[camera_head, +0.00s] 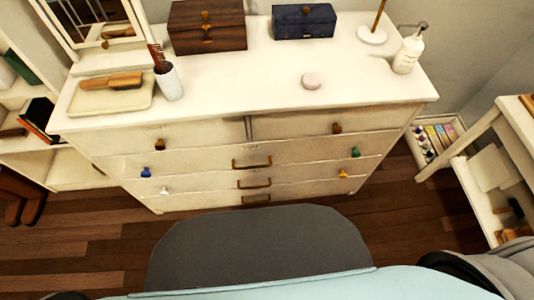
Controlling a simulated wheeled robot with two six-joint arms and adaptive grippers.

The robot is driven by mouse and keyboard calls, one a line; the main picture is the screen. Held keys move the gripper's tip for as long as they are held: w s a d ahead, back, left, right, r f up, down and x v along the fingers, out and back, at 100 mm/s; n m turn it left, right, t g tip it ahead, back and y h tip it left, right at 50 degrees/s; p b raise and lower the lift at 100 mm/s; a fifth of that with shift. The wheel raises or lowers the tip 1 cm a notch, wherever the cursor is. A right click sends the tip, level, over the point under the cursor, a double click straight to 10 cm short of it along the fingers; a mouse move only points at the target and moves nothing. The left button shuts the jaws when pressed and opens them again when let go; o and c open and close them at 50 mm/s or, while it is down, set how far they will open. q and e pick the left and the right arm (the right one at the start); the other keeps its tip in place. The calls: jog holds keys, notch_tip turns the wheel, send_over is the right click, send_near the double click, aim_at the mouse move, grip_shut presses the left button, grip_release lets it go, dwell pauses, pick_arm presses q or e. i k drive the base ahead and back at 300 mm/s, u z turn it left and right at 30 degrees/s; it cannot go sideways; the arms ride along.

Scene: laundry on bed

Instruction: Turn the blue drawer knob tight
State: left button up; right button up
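The blue drawer knob (146,172) is small and sits at the left end of the middle drawer row on the cream dresser (205,135). Its fine seating against the drawer front is too small to tell. Neither of my grippers shows in the head view. Nothing is seen touching the blue knob.
Other knobs are brown (160,144), white (165,190), green (355,152) and yellow (343,173). Brown bar handles (252,164) run down the middle. A brush tray (90,101), white cup (170,84) and boxes stand on top. A desk (515,128) stands at right.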

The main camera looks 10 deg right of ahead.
aim_at(146, 175)
jog(key=u, duration=1.25)
jog(key=k, duration=0.6)
jog(key=u, duration=0.15)
jog(key=i, duration=1)
jog(key=z, duration=0.7)
